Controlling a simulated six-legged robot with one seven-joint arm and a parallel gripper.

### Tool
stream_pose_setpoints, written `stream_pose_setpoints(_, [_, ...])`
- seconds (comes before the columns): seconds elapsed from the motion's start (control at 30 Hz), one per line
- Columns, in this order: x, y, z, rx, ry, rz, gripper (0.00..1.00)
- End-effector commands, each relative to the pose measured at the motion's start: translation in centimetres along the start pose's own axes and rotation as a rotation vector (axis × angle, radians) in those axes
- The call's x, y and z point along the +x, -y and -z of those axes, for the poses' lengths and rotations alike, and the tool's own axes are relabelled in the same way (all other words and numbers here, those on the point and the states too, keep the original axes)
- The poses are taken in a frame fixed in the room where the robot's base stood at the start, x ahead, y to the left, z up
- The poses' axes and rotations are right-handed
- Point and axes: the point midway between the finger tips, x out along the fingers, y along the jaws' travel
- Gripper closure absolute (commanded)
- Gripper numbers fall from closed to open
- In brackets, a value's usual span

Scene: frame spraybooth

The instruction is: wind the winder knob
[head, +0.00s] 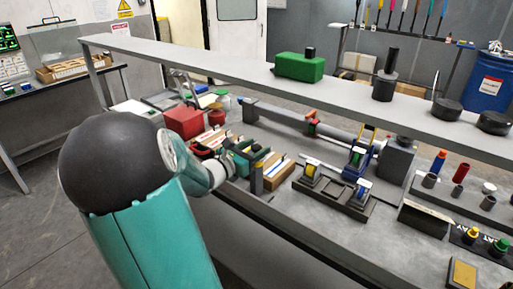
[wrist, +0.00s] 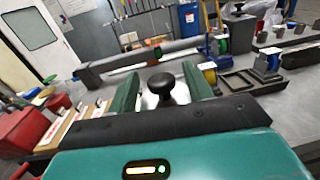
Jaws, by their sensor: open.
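A black round knob (wrist: 162,85), which looks like the winder knob, stands on a pale metal base in the middle of the wrist view. My gripper (wrist: 160,76) is open, with one green finger on each side of the knob. Gaps show between the knob and both fingers, so it is not gripped. In the head view my gripper (head: 243,158) is low over the bench among small boxes. I cannot make out the knob there. The lower part of the knob's mount is partly hidden by my gripper body in the wrist view.
A long grey tube (head: 337,134) lies behind my gripper on the bench (head: 300,232). A red box (head: 184,122) and wooden card trays (head: 278,174) crowd close by. A dark tray (head: 333,197) stands to the right. A raised shelf (head: 345,89) runs above the bench.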

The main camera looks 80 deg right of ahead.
Motion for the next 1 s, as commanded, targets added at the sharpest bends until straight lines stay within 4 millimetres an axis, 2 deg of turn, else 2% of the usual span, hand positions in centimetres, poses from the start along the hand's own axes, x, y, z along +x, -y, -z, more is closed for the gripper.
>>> stream_pose_setpoints(0.4, [-8.8, -0.1, 0.1, 0.0, -0.003, -0.006, 0.49])
stream_pose_setpoints(0.53, [-11.1, 0.0, 0.1, -0.001, -0.003, -0.004, 0.49])
stream_pose_setpoints(0.7, [-12.6, 0.0, 0.1, -0.002, -0.003, -0.002, 0.49])
stream_pose_setpoints(1.0, [-12.8, 0.1, 0.1, -0.002, -0.002, 0.0, 0.51])
